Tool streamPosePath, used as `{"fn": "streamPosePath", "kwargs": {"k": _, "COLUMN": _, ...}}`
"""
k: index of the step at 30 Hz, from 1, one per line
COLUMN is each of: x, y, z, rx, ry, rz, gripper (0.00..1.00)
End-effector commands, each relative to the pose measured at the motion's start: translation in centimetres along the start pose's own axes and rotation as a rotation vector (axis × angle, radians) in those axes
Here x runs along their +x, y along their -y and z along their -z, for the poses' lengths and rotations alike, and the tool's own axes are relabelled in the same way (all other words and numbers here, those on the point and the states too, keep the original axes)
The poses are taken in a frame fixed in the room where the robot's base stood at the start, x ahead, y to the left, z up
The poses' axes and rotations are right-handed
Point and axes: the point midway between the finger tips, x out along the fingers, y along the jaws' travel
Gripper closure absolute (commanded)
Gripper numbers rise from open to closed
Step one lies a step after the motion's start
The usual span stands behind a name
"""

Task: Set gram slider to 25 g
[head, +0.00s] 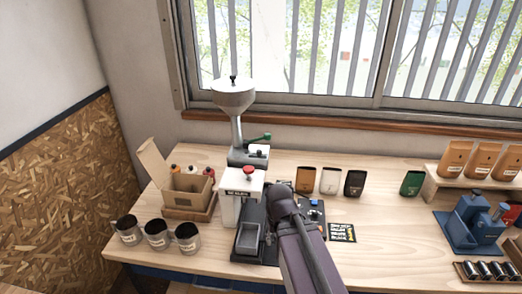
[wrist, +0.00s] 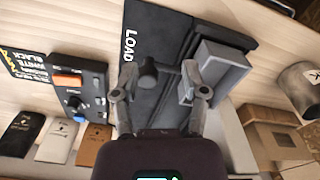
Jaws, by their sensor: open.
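A dark control box (wrist: 84,98) lies left of my gripper in the wrist view. It carries an orange block (wrist: 68,79) that may be the slider, and a blue knob (wrist: 76,101). Its scale marks are too small to read. In the head view the box (head: 312,218) is partly hidden behind my arm. My gripper (wrist: 158,82) is open over a black plate marked LOAD (wrist: 145,32), its fingers apart from the control box. A dark rounded knob (wrist: 148,72) shows between the fingers; I cannot tell whether either finger touches it.
A grey tray (wrist: 222,72) is close by the right finger. A white machine with a red button (head: 248,170) and a funnel (head: 233,97) stand behind. Coffee pouches (head: 330,181) and a black sign (head: 342,233) are to the right. Cups (head: 157,235) stand left.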

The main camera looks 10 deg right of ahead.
Motion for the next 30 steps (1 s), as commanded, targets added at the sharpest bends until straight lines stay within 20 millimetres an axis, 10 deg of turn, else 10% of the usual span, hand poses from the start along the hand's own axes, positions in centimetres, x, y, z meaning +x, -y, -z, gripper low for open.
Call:
{"fn": "streamPosePath", "kwargs": {"k": 14, "x": -2.4, "y": 0.0, "z": 2.2, "rx": -0.028, "ry": 0.0, "rz": 0.0, "gripper": 0.35}}
{"fn": "streamPosePath", "kwargs": {"k": 30, "x": -12.8, "y": 0.2, "z": 12.6, "rx": -0.186, "ry": 0.0, "rz": 0.0, "gripper": 0.35}}
